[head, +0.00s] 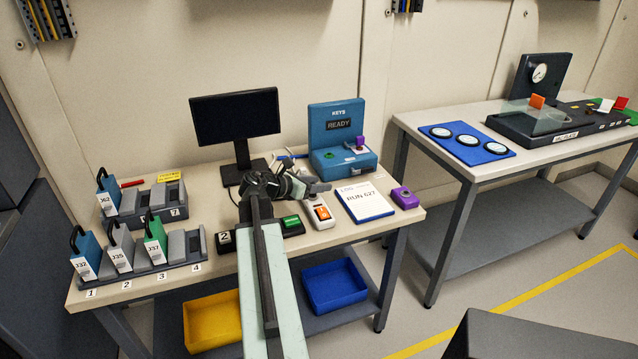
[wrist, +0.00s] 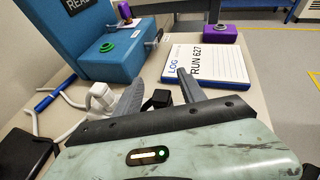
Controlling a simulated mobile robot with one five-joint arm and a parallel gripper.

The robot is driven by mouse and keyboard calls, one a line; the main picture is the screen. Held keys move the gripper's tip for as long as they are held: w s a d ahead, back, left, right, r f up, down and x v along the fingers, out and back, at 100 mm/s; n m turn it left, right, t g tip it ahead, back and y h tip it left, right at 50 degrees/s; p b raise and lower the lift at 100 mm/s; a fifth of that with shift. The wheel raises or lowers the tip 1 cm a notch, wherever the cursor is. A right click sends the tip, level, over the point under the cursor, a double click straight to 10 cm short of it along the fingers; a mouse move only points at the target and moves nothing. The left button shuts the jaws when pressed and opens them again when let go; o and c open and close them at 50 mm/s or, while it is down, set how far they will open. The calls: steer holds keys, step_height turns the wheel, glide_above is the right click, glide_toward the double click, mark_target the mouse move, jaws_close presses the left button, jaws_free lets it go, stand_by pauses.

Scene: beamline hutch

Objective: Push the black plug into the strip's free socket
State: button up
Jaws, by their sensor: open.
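My gripper (head: 318,186) is low over the table's middle, its fingers pointing right. In the wrist view its two fingers (wrist: 160,80) are apart, one on each side of a small black block that looks like the black plug (wrist: 158,98). I cannot tell whether either finger touches it. The plug's lower part is hidden by my gripper body. A white plug-like piece (wrist: 103,96) with a white cable stands just left of the left finger. I cannot make out the strip or its free socket clearly; my gripper covers that area.
A blue key box (head: 343,150) stands behind, with a log pad (head: 363,200) and purple block (head: 405,198) to the right. A white device with an orange button (head: 320,212) and a black box with a green top (head: 291,222) are close by. A monitor (head: 235,117) stands behind left.

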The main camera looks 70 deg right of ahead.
steer(key=p+v, duration=0.2)
steer(key=v, duration=0.5)
steer(key=shift+a+r, duration=0.1)
steer(key=shift+a, duration=0.05)
